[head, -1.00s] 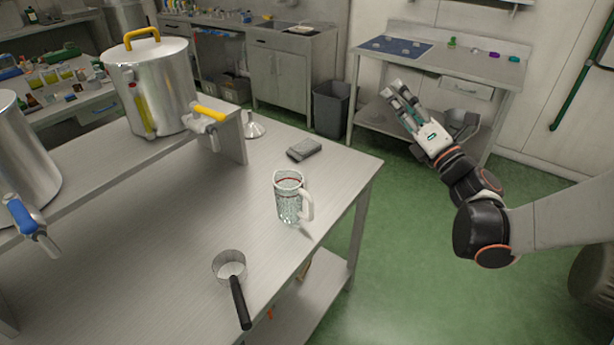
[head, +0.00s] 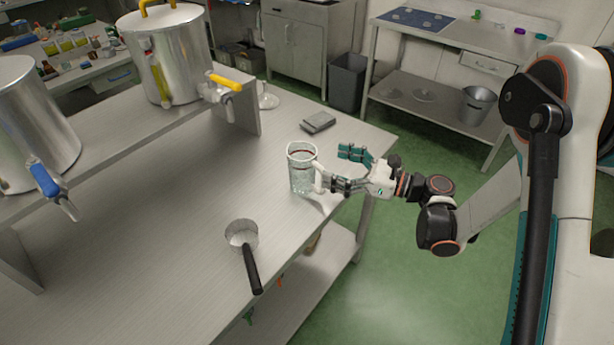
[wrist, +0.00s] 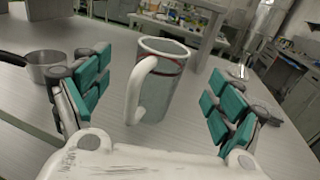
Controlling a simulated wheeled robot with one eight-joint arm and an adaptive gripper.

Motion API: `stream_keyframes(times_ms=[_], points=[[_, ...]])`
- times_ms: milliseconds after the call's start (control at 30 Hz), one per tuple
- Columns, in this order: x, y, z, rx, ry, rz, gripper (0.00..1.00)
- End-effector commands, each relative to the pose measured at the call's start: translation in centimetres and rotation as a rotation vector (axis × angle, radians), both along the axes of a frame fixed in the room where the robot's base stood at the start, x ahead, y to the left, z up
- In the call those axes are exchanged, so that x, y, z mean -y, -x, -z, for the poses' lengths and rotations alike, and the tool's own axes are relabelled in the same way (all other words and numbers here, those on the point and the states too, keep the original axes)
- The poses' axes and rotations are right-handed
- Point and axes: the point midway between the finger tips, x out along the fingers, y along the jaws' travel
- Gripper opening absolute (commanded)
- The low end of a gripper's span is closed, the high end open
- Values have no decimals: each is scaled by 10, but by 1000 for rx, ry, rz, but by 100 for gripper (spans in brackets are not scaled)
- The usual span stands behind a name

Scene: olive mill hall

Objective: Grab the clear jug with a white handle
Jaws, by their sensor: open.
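The clear jug (head: 302,172) with a white handle stands upright on the steel table (head: 150,235), near its right edge. A dark red line runs below its rim. In the wrist view the jug (wrist: 168,85) stands between my open fingers, with its white handle (wrist: 139,90) towards me. My gripper (head: 345,168) is open and comes to the jug from the right in the head view. In the wrist view my gripper (wrist: 158,98) shows teal finger pads on both sides, apart from the jug. In the head view the near finger overlaps the handle area.
A small pan (head: 243,238) with a black handle lies on the table in front of the jug. A grey block (head: 318,122) lies behind it. Steel drums with blue and yellow taps stand on a raised shelf (head: 120,122) at left.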

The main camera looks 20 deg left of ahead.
Motion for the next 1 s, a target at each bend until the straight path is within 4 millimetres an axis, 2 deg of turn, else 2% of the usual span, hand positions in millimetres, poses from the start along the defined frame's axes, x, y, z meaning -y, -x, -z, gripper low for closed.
stream_keyframes(times_ms=[100,433,733,967,1000], points=[[-18,-3,1,-1,-1,-1,87],[-38,-7,1,-1,-1,-1,87],[-77,-15,2,-2,-1,-1,87],[-79,-16,0,-2,-1,2,87],[-79,-16,0,-2,-1,2,82]])
